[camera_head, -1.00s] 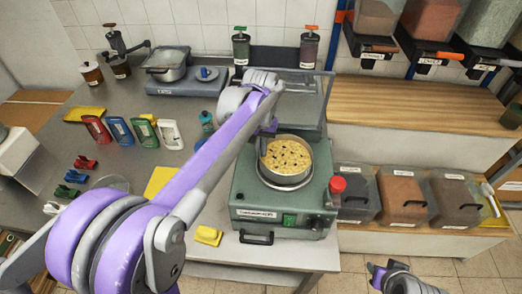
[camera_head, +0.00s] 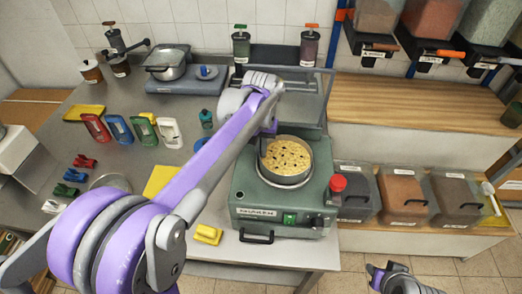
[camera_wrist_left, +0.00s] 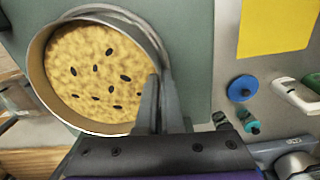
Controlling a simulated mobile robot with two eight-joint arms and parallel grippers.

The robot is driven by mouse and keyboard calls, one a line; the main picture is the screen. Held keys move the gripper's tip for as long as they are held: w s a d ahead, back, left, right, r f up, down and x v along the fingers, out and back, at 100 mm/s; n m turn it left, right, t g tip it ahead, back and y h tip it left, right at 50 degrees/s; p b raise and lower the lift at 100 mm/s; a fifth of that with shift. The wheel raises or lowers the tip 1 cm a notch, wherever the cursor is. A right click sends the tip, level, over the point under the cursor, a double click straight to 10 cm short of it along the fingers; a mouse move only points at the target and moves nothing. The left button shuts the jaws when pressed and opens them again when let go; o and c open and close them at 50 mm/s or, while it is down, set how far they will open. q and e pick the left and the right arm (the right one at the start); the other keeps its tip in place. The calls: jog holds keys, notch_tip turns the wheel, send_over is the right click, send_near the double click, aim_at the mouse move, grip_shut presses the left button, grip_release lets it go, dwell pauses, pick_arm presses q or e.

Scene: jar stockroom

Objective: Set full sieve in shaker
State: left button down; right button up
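The full sieve (camera_head: 286,157), a round metal pan of yellow grain with dark bits, is over the round seat of the green shaker (camera_head: 250,190). In the left wrist view the sieve (camera_wrist_left: 95,75) fills the upper left, with a metal ring showing just past its rim. I cannot tell whether it rests fully in the seat. My left gripper (camera_head: 264,143) is at the sieve's left rim; in the wrist view its fingers (camera_wrist_left: 158,100) look closed on the rim wall. My right gripper (camera_head: 376,272) is low at the bottom right, away from the shaker; its fingers are unclear.
A red knob (camera_head: 338,183) stands at the shaker's right front, and its clear lid (camera_head: 300,100) is raised behind. A yellow block (camera_head: 208,234) lies at the table's front edge. Colored scoops (camera_head: 118,129) stand left; lidded bins (camera_head: 402,195) are right.

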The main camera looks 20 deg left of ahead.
pick_arm(q)
jog(key=shift+f, duration=0.3)
pick_arm(e)
jog(key=shift+s+f, duration=0.1)
jog(key=shift+f, duration=0.1)
pick_arm(q)
jog(key=c, duration=1.3)
grip_release()
jog(key=shift+c, duration=0.2)
